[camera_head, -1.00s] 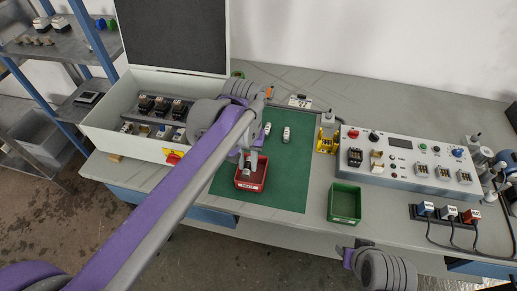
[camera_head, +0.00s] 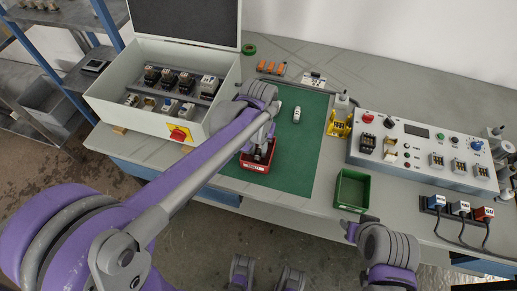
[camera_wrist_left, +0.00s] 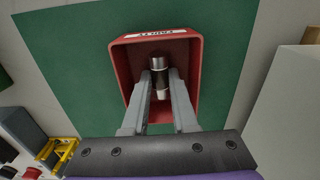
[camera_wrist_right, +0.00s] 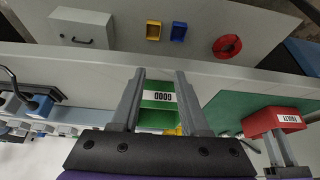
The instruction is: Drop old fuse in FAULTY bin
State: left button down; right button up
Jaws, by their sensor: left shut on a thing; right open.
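The red FAULTY bin (camera_head: 269,158) sits on the green mat. In the left wrist view its red wall (camera_wrist_left: 120,55) and label surround my fingertips. My left gripper (camera_wrist_left: 160,88) points down into the bin and is shut on the old fuse (camera_wrist_left: 158,66), a small cylinder with a silvery end and a pale band. The fuse appears within the bin's opening; its height above the floor is unclear. In the head view the arm partly hides this gripper (camera_head: 263,140). My right gripper (camera_wrist_right: 159,80) is open and empty, with the green GOOD bin (camera_wrist_right: 158,104) showing between its fingers.
The green bin (camera_head: 351,190) stands right of the mat (camera_head: 300,160). A white object (camera_head: 296,115) lies on the mat. An open white cabinet (camera_head: 215,115) stands left, a control panel (camera_head: 420,150) right. A yellow holder (camera_head: 339,124) stands between mat and panel.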

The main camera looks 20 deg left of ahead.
aim_at(258, 152)
pick_arm(q)
jog(key=shift+f, duration=0.2)
jog(key=c, duration=0.7)
grip_release()
jog(key=shift+r, duration=0.2)
notch_tip(258, 152, up, 12)
jog(key=p, duration=0.1)
jog(key=s+a+f+t, duration=0.2)
jog(key=s+a+f, duration=0.1)
jog(key=s+f, duration=0.2)
jog(key=s+a+f+t, duration=0.3)
jog(key=s+f, duration=0.2)
jog(key=s, duration=0.5)
jog(key=shift+s+a+f, duration=0.15)
jog(key=shift+a+f, duration=0.15)
